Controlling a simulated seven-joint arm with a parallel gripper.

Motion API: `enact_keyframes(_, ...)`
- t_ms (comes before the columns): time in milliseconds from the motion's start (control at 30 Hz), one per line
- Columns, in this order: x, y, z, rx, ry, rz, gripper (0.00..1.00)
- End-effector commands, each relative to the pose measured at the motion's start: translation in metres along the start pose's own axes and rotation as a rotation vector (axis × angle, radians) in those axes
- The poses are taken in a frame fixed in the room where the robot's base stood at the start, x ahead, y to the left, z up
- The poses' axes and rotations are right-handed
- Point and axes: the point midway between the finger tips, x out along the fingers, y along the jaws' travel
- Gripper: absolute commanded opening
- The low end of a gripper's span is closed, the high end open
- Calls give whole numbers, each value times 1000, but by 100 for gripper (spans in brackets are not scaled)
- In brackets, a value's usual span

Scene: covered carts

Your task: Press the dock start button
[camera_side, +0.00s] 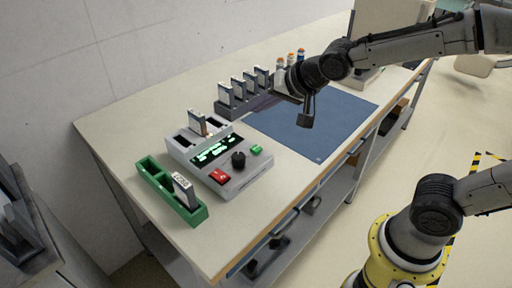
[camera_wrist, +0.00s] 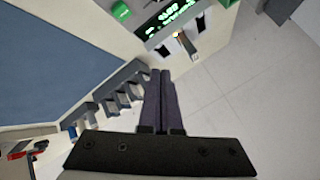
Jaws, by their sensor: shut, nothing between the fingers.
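The grey dock (camera_side: 237,187) stands on the near left part of the bench, with a lit green display, a black knob (camera_side: 238,159), a red button (camera_side: 221,176) and a green button (camera_side: 257,149). One drive (camera_side: 198,123) stands upright in a dock slot; another slot looks empty. In the wrist view the green button (camera_wrist: 121,10) is at the top edge and the display (camera_wrist: 170,14) is cut off. My gripper (camera_wrist: 160,74) is shut and empty. In the side view my gripper (camera_side: 256,107) is beyond the dock, near the rack, touching no button.
A dark rack (camera_side: 233,111) holds several drives behind the dock. A green tray (camera_side: 155,174) with one labelled drive stands at the near left. A blue mat (camera_side: 320,135) lies clear to the right. Several small bottles (camera_side: 291,57) stand at the back.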

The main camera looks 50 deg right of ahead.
Motion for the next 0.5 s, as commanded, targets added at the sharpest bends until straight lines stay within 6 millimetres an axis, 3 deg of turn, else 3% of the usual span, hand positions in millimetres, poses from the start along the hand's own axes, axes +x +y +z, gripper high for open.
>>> enact_keyframes(500,4,2,6,-7,-9,3,0)
